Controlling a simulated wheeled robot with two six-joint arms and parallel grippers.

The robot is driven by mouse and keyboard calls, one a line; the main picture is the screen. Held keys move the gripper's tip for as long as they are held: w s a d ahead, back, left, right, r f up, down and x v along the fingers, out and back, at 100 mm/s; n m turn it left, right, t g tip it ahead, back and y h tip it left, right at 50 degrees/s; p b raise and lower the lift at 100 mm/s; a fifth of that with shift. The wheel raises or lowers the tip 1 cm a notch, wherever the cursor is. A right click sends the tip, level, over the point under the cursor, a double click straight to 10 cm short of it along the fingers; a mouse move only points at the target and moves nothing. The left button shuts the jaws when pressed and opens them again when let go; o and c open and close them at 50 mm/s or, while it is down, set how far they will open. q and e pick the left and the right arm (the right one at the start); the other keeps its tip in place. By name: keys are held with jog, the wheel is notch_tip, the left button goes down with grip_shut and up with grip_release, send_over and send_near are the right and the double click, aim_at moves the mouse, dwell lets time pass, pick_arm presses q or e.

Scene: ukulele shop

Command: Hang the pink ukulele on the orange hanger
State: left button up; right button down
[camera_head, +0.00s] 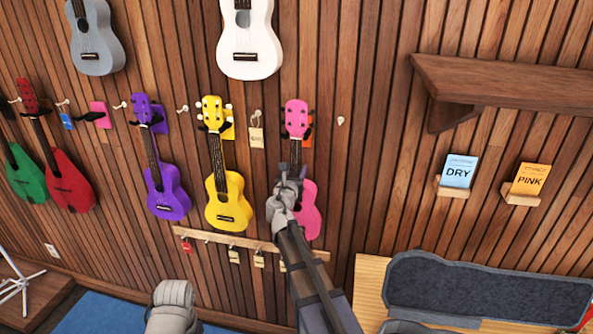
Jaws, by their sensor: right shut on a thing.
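The pink ukulele (309,212) is upright against the slatted wall, right of the yellow ukulele. Its pink headstock (297,116) is in front of the orange hanger (307,137), whose orange plate shows at the right edge of the neck. A dark hook piece shows beside the neck there; I cannot tell whether the neck rests in it. My right gripper (291,172) is shut on the pink ukulele at the lower neck, and my arm hides the left part of the body. My left gripper is not in view; a grey part of mine shows at the bottom.
Yellow (228,209) and purple (168,201) ukuleles hang close by on the left; red (70,184) and green ones hang farther left. A white ukulele (249,50) hangs above. A tag rail (226,239) runs below. A wooden shelf (505,84) juts out at right.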

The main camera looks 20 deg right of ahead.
jog(key=shift+c, duration=1.2)
grip_release()
jog(key=shift+s+a, duration=0.1)
jog(key=shift+s, duration=0.05)
jog(key=shift+v, duration=0.85)
jog(key=shift+v, duration=1.25)
jog(key=shift+s, duration=0.15)
jog(key=v, duration=0.7)
jog(key=shift+s+a, duration=0.2)
